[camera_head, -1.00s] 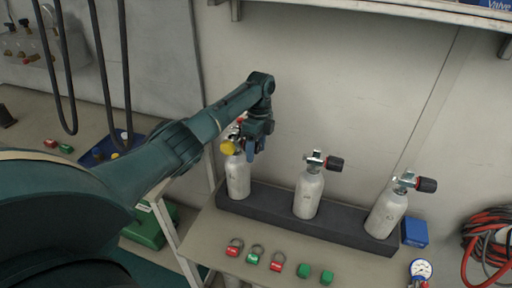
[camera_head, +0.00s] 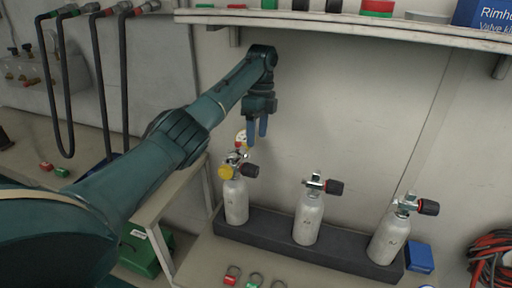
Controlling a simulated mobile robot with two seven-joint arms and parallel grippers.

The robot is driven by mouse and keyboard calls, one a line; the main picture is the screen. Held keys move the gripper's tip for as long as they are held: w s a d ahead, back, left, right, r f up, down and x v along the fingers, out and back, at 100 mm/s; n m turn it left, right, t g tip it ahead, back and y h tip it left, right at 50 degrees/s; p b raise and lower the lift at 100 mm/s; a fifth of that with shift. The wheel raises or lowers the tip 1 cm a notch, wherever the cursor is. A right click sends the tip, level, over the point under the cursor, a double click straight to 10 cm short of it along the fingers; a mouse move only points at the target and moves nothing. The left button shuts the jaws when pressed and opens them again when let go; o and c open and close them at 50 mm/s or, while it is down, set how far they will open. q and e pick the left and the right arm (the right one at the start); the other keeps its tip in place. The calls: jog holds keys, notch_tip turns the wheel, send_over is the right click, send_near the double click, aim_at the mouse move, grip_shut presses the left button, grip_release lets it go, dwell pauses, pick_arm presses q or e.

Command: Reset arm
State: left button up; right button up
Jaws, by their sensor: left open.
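My left arm reaches in from the left, and my left gripper (camera_head: 257,130) hangs with its blue fingers pointing down, open and empty. It is above and slightly right of the left cylinder (camera_head: 236,202), apart from its valve. That valve carries a yellow cap (camera_head: 226,172), a black knob and a round pale gauge-like part (camera_head: 241,137). The middle cylinder (camera_head: 307,220) and the right cylinder (camera_head: 388,239) stand upright in the dark rack (camera_head: 345,251), each with a black-and-red valve knob. My right gripper is not in view.
A shelf (camera_head: 350,29) with coloured parts and a blue box (camera_head: 485,14) runs above. Black hoses (camera_head: 104,90) hang at left. Red and green tags (camera_head: 231,277) lie in front of the rack. A blue box (camera_head: 419,257) and coiled hoses (camera_head: 490,258) are at right.

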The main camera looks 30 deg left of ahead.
pick_arm(q)
jog(key=shift+r, duration=0.3)
